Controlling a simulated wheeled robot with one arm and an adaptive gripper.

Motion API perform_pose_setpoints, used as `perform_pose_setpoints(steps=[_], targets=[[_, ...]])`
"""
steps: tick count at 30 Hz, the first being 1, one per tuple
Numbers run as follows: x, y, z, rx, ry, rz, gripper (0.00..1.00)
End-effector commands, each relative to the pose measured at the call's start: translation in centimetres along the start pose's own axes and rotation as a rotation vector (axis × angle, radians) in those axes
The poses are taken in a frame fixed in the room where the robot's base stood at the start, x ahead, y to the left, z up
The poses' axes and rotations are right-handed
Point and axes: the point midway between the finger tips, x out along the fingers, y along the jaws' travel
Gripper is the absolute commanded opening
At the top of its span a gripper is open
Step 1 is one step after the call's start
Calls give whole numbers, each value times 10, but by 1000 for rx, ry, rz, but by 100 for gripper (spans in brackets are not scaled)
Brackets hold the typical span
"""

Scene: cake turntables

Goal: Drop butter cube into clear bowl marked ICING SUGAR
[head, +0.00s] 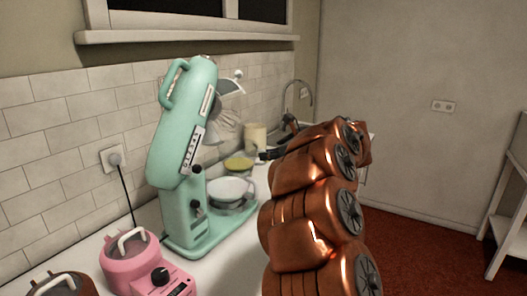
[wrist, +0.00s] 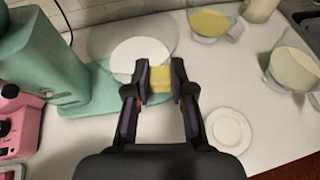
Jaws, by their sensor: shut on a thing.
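My gripper (wrist: 160,76) is shut on a yellow butter cube (wrist: 161,82), held between its two fingertips in the wrist view. Beyond the cube is a clear bowl (wrist: 105,38) with white contents, by the teal mixer; the fingers overlap its near side in the picture. Another clear vessel (wrist: 294,68) with pale cream contents stands at the right. No ICING SUGAR marking is readable, so I cannot tell which bowl bears it. In the head view my gripper (head: 268,154) is a small dark shape beside my copper arm, and the cube cannot be made out.
The teal stand mixer (head: 185,130) stands on the white counter, with a pink appliance (head: 145,262) to its left. A jug of yellow contents (wrist: 210,22) is at the back. A small white dish (wrist: 228,130) lies right of my gripper. A sink tap (head: 297,95) is farther back.

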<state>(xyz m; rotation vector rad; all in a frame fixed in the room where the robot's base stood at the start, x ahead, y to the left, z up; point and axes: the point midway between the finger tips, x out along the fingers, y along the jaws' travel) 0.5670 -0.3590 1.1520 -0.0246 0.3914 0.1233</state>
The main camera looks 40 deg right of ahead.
Motion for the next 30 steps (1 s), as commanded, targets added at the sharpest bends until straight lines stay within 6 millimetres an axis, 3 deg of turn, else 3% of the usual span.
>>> perform_pose_setpoints(steps=[8,30], targets=[[16,3,1,1,1,3,10],[88,19,5,-1,2,4,10]])
